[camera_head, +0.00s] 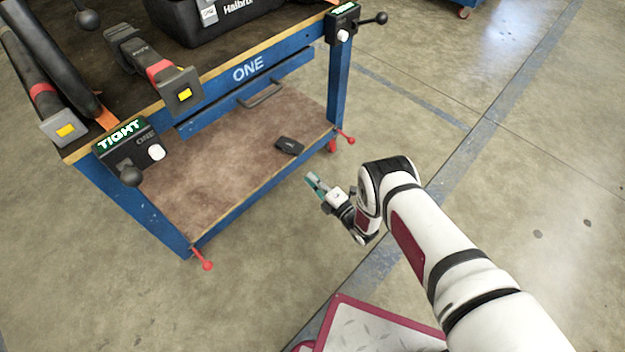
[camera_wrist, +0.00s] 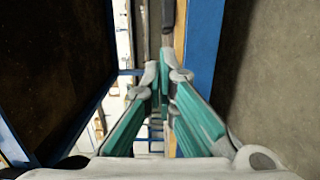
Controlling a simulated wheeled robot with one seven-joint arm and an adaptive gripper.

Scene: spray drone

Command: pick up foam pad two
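A small dark, flat pad (camera_head: 289,145) lies on the brown lower shelf of the blue workbench, near its right end. I cannot read any number on it, so I cannot tell whether it is foam pad two. My gripper (camera_head: 311,177), with teal fingers, is in front of the shelf's right part, a little below and right of the pad in the picture. It seems apart from the pad. In the wrist view my gripper (camera_wrist: 158,65) has its fingers drawn close together, with no pad clearly visible between them.
The blue workbench (camera_head: 250,68), marked ONE, has a drawer with a handle above the shelf (camera_head: 225,165). Its legs have red levers (camera_head: 203,260). Clamp-like tools (camera_head: 160,75) and a black case (camera_head: 215,20) sit on top. The floor to the right is clear.

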